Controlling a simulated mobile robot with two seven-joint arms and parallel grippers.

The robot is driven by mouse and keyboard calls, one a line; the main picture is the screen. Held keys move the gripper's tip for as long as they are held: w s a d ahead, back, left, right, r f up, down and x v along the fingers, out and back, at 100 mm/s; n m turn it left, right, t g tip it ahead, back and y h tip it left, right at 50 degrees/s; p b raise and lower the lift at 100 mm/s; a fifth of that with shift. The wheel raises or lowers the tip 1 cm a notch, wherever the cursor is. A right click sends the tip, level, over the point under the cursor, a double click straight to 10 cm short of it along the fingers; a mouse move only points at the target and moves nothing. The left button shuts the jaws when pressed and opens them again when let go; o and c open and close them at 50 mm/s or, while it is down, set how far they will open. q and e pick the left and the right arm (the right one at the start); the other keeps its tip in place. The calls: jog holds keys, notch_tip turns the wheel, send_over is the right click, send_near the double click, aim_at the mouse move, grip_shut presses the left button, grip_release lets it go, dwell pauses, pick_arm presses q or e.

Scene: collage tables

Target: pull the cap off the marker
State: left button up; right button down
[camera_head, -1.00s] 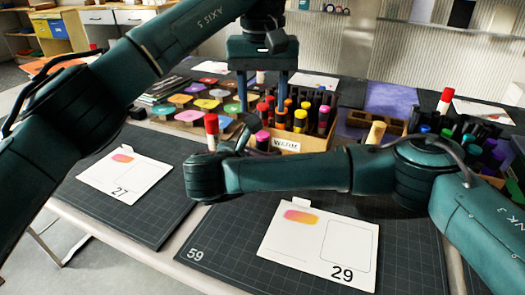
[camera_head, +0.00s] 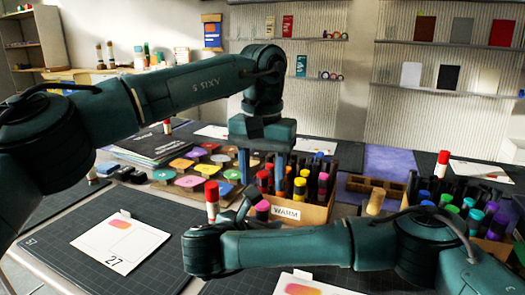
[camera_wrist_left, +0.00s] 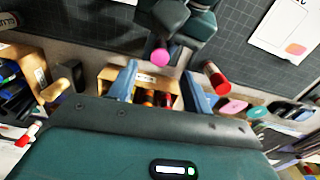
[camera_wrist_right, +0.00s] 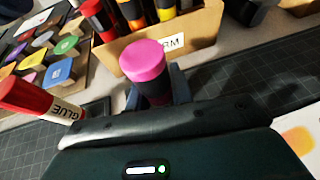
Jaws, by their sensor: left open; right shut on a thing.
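The marker has a pink cap (camera_head: 262,207) on its dark body (camera_wrist_right: 154,94) and stands roughly upright. My right gripper (camera_wrist_right: 155,88) is shut on the body below the cap. In the left wrist view the cap (camera_wrist_left: 160,57) appears between the fingertips of my left gripper (camera_wrist_left: 160,68). In the head view my left gripper (camera_head: 262,180) is open, its two blue fingers pointing down just above the cap. They look apart from it. The lower part of the marker is hidden by my right gripper.
A red-topped glue stick (camera_head: 212,197) stands close left of my right gripper. The WARM box (camera_head: 288,212) with several markers is just behind. Coloured pads (camera_head: 190,181) lie to the left, and another marker crate (camera_head: 470,217) is at right. A card (camera_head: 118,243) lies front left.

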aim_at(262, 204)
pick_arm(q)
notch_tip(262, 204, down, 6)
jog(key=shift+f, duration=0.1)
dwell(0.4)
grip_shut()
dwell(0.3)
jog(key=shift+r, duration=0.3)
dwell(0.5)
jog(key=shift+r, duration=0.95)
